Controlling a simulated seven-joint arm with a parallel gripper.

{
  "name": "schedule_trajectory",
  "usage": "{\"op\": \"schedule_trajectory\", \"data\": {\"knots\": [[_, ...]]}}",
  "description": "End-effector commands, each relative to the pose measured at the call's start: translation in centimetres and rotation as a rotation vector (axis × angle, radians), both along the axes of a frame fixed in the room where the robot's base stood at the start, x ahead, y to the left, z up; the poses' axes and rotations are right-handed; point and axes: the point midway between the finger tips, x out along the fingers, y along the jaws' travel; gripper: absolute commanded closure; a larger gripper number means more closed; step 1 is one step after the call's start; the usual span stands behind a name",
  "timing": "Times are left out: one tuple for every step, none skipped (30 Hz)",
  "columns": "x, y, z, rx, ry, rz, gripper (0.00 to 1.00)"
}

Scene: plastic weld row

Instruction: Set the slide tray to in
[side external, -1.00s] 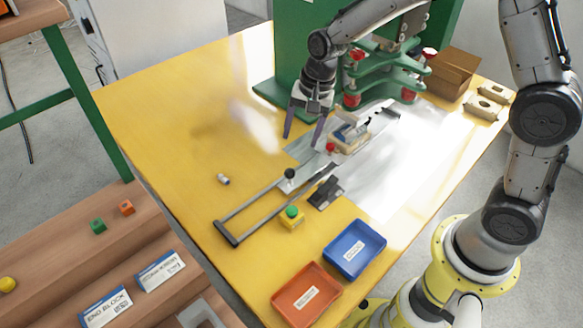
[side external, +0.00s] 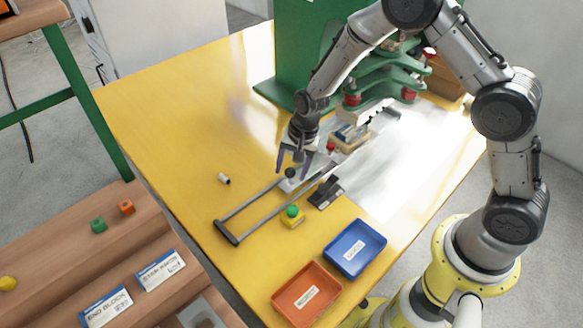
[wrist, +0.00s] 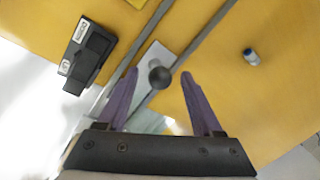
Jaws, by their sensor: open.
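The wrist view shows the knob (wrist: 160,76) and part of the pale plate (wrist: 156,58). My gripper (side external: 293,167) is open at the knob, pointing down. In the wrist view its two purple fingers (wrist: 159,78) lie on either side of the knob with gaps on both sides. I cannot tell how far the fingertips are above or around it. A yellow block with small parts (side external: 351,136) sits at the far end, partly hidden.
A green button on a yellow base (side external: 292,215) and a black box (side external: 326,192) stand right of the rails. A small white cylinder (side external: 224,179) lies left. Blue (side external: 373,233) and orange (side external: 328,279) trays are in front. The green press (side external: 300,50) stands behind.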

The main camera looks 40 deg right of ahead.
Motion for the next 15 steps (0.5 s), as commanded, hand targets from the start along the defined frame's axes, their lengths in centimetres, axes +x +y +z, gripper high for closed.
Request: {"op": "schedule_trajectory", "data": {"knots": [[0.01, 0.01, -0.01, 0.0, 0.0, 0.0, 0.33], [0.02, 0.01, 0.0, 0.0, 0.0, 0.0, 0.33], [0.01, 0.0, 0.01, 0.0, 0.0, 0.0, 0.33], [0.01, 0.01, 0.01, 0.0, 0.0, 0.0, 0.33], [0.0, 0.0, 0.02, 0.0, 0.0, 0.0, 0.34], [0.0, 0.0, 0.02, 0.0, 0.0, 0.0, 0.42], [0.0, 0.0, 0.03, 0.0, 0.0, 0.0, 0.47], [0.0, 0.0, 0.03, 0.0, 0.0, 0.0, 0.52], [0.01, 0.01, 0.04, 0.0, 0.0, 0.0, 0.6], [0.02, 0.0, 0.04, 0.0, 0.0, 0.0, 0.65], [0.02, 0.0, 0.04, 0.0, 0.0, 0.0, 0.7], [0.01, -0.01, 0.04, 0.0, 0.0, 0.0, 0.78], [0.01, -0.01, 0.05, 0.0, 0.0, 0.0, 0.83], [0.01, -0.01, 0.05, 0.0, 0.0, 0.0, 0.88], [0.01, 0.0, 0.05, 0.0, 0.0, 0.0, 0.96]]}}
